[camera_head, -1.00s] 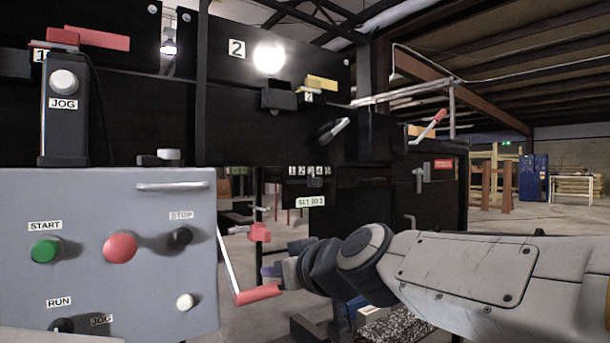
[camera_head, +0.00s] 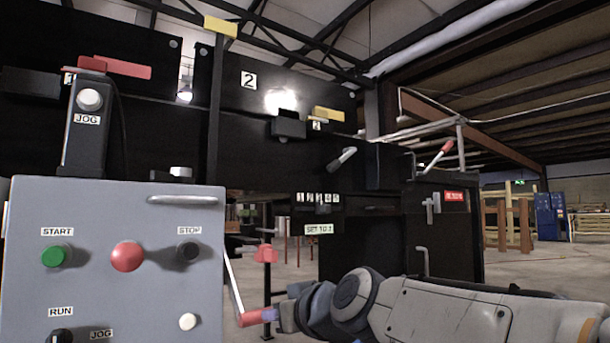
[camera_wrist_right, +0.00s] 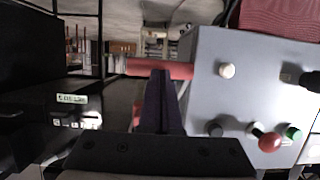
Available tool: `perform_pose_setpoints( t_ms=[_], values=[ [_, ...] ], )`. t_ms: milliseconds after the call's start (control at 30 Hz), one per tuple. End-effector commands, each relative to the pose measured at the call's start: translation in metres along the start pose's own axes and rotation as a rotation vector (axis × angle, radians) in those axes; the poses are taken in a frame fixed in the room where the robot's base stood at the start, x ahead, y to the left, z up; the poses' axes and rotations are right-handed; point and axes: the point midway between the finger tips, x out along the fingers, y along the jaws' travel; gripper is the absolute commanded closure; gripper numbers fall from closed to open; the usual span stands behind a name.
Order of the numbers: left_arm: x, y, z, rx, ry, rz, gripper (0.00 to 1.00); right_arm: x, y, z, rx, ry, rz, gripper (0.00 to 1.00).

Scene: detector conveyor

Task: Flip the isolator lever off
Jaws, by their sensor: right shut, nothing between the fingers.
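A lever with a thin pale rod and red grip (camera_head: 252,318) hangs at the right side of the grey control panel (camera_head: 205,235), its grip at the low end. No label on it is readable. The red grip also shows in the wrist view (camera_wrist_right: 135,67). My right gripper (camera_head: 272,315) is at the right end of this grip. In the wrist view its dark fingers (camera_wrist_right: 162,76) are shut and empty, their tips overlapping the grip; I cannot tell whether they touch it. My left gripper is out of view. Another red-gripped lever (camera_head: 437,154) slants up on the dark cabinet at right.
The panel carries a green START button (camera_head: 56,256), a red button (camera_head: 127,256) and a STOP button (camera_head: 188,251). A red piece on a post (camera_head: 266,254) stands close above my right gripper. Dark conveyor housings fill the back. Open floor lies beyond.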

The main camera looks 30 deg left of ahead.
Motion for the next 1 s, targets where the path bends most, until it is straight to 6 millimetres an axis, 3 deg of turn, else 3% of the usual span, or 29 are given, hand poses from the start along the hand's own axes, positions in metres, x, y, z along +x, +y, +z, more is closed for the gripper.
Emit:
perform_pose_setpoints(
  t_ms=[33, 567, 767, 1000],
  values=[
    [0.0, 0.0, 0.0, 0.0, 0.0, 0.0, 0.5, 0.005, 0.0, 0.007, 0.002, -0.012, 0.0, 1.0],
    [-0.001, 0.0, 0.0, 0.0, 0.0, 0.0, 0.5, 0.0, 0.0, 0.003, 0.001, -0.01, -0.002, 1.0],
    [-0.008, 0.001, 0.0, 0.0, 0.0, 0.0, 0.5, -0.032, 0.001, -0.02, -0.003, 0.003, -0.004, 1.0],
    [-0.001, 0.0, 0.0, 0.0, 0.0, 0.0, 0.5, -0.084, 0.0, 0.0, -0.002, 0.002, -0.007, 1.0]
  ],
)
